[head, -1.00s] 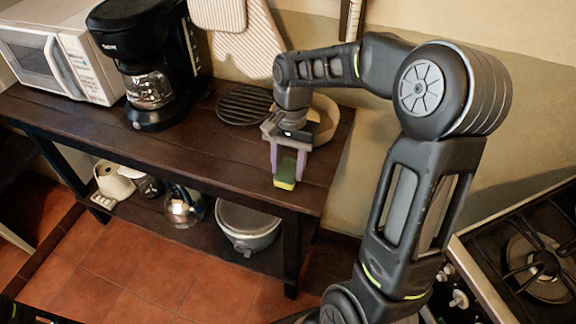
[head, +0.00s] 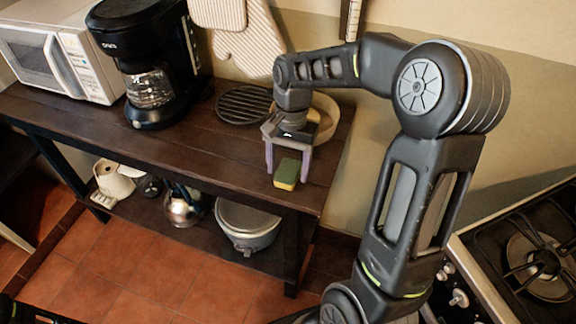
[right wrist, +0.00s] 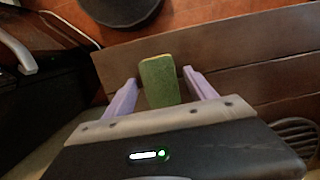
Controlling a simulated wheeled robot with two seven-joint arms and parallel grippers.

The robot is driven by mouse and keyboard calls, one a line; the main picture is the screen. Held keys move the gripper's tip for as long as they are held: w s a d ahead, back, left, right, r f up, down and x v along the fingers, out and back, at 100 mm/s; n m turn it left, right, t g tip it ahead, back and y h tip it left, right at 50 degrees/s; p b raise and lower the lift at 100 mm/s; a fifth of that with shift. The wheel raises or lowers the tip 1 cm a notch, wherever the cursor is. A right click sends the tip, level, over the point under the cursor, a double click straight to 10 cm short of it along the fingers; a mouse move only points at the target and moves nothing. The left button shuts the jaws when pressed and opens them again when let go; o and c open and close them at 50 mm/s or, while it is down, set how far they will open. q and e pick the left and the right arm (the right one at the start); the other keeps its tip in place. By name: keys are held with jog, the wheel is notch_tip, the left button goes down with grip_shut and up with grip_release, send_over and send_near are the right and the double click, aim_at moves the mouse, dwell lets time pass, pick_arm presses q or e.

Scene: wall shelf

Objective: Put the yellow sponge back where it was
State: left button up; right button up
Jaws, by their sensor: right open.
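The yellow sponge (head: 283,184) with a green scouring side up lies on the dark wooden shelf top near its front right edge. In the right wrist view the sponge (right wrist: 160,80) shows its green face between the two purple fingers. My right gripper (head: 287,177) is open, with a finger on each side of the sponge and a gap to each. In the right wrist view the gripper (right wrist: 160,90) also shows these gaps. My left gripper is not in view.
A black coffee maker (head: 150,65) and a white microwave (head: 62,50) stand on the shelf top (head: 180,150). A round black grate (head: 244,104) and a pale round plate (head: 325,118) lie behind the gripper. A pot (head: 247,224) stands on the lower shelf. A stove (head: 530,250) is at right.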

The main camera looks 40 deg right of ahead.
aim_at(290, 165)
notch_tip(290, 165, up, 12)
jog(key=w+d+p, duration=0.1)
jog(key=shift+d, duration=0.25)
dwell(0.7)
